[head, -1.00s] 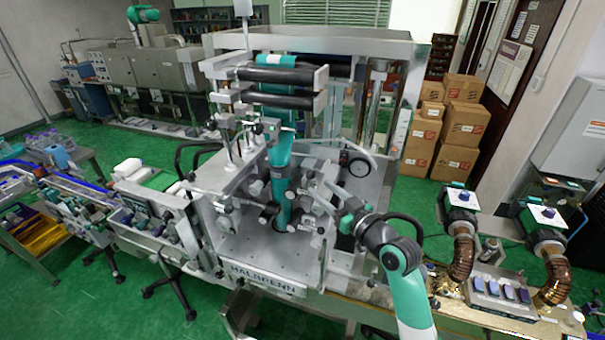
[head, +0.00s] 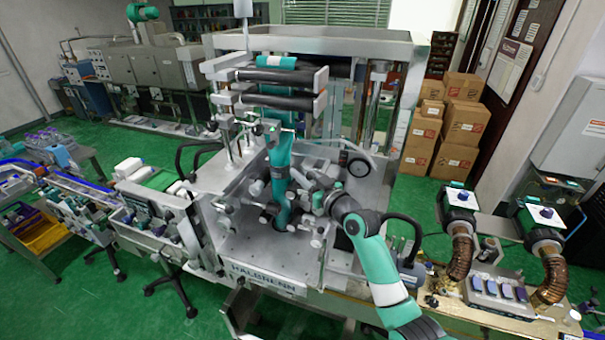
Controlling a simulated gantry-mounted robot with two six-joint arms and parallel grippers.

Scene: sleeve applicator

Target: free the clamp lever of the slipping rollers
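In the head view, a teal sleeve web (head: 281,165) runs down from the dark upper rollers (head: 277,76) through the middle of the machine. Small grey rollers and knobs (head: 254,189) flank the web lower down. My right gripper (head: 322,190) is among the parts just right of the web, with my teal and white arm coming in from the lower right. Its fingers are too small and crowded to tell whether they are open or touching anything. I cannot make out the clamp lever apart from the nearby fittings. My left gripper is not in view.
The front plate (head: 262,247) is largely bare. Two ribbed brown hoses (head: 462,258) and a tray of blue pieces stand at the right.

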